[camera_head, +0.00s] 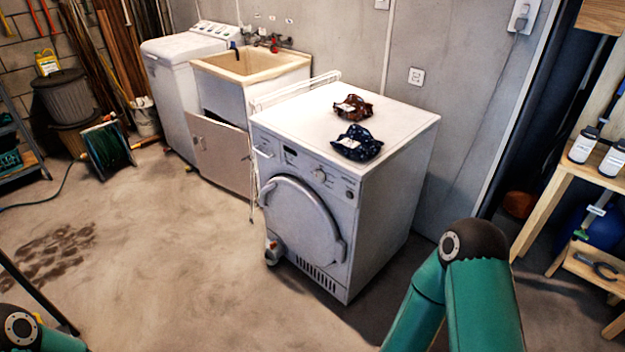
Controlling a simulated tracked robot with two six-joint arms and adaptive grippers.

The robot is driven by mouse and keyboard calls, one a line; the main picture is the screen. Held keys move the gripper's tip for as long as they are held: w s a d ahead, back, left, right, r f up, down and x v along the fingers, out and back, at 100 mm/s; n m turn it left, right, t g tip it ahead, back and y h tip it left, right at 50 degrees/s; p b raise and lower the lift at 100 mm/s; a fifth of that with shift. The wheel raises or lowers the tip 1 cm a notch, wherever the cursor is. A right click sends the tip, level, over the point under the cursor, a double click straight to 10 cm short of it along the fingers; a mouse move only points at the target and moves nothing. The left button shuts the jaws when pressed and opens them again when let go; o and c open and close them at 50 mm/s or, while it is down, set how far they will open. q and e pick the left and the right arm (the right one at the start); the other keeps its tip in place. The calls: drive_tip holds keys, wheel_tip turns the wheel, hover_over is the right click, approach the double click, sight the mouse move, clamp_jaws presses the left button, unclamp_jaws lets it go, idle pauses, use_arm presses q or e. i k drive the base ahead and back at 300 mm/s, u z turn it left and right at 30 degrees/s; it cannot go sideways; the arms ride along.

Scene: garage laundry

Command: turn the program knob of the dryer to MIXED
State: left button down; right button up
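The white dryer (395,200) stands right of the middle, its front facing the lower left. Its program knob (319,175) is a small round dial on the upper front panel. The knob's pointer and the printed program names are too small to read. The round door (302,218) below looks closed. Only a part of my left arm shows at the lower left corner and a part of my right arm at the lower right, in front of the dryer. Neither gripper is in view, and nothing of mine touches the dryer.
A brown patterned cloth item (353,107) and a dark blue one (357,143) lie on the dryer. A sink (250,68) and a washing machine (185,85) stand behind left. A wooden shelf (573,172) with bottles is at right.

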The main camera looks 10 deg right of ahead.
sight(319, 177)
drive_tip(key=u, duration=0.05)
drive_tip(key=i, duration=1)
drive_tip(key=z, duration=0.05)
